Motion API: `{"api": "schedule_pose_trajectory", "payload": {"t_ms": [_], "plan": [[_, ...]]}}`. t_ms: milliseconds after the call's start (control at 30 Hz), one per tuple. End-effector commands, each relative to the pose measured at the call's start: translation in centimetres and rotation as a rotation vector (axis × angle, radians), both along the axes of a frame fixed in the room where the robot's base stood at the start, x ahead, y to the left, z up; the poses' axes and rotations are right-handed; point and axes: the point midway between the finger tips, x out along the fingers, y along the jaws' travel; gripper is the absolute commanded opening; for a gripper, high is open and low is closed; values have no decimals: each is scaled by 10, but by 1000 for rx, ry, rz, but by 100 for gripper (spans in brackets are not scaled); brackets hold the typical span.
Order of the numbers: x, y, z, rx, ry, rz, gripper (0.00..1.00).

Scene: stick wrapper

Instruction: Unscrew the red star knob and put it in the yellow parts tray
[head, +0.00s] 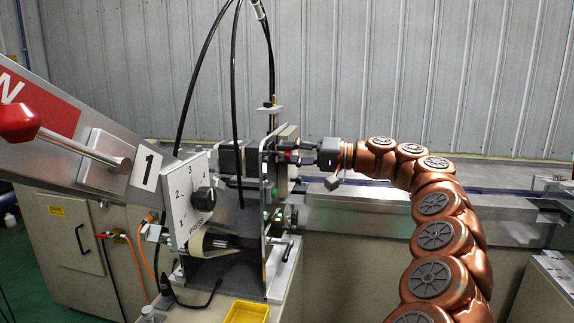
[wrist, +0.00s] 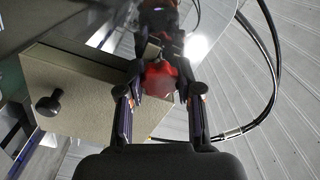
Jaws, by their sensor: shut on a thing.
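The red star knob (wrist: 159,79) sits between the two fingers of my gripper (wrist: 160,92) in the wrist view. The fingers are shut on it from both sides. In the head view my gripper (head: 292,157) reaches in from the right to the side of the machine's upright plate, and a bit of the red knob (head: 288,156) shows at the fingertips. I cannot tell how far the knob is screwed in. The yellow parts tray (head: 247,312) stands at the bottom of the head view, below and left of my gripper, and is cut off by the picture's edge.
A white dial panel (head: 190,203) and a lever with a red ball (head: 18,121) are on the left. Black cables (head: 235,90) hang close to the gripper's work area. A black knob (wrist: 48,103) sticks out beside the left finger. A metal rail (head: 355,207) runs below my arm.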

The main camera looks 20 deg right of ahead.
Motion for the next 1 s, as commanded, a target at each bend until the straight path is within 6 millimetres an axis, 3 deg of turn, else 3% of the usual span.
{"api": "schedule_pose_trajectory", "payload": {"t_ms": [33, 333, 800, 1000], "plan": [[0, 3, -9, -22, -19, 7, 1], [2, 4, -11, -152, -206, 8, 1], [2, 2, -6, -395, -570, 2, 1], [1, 2, -3, -413, -603, 2, 1]]}}
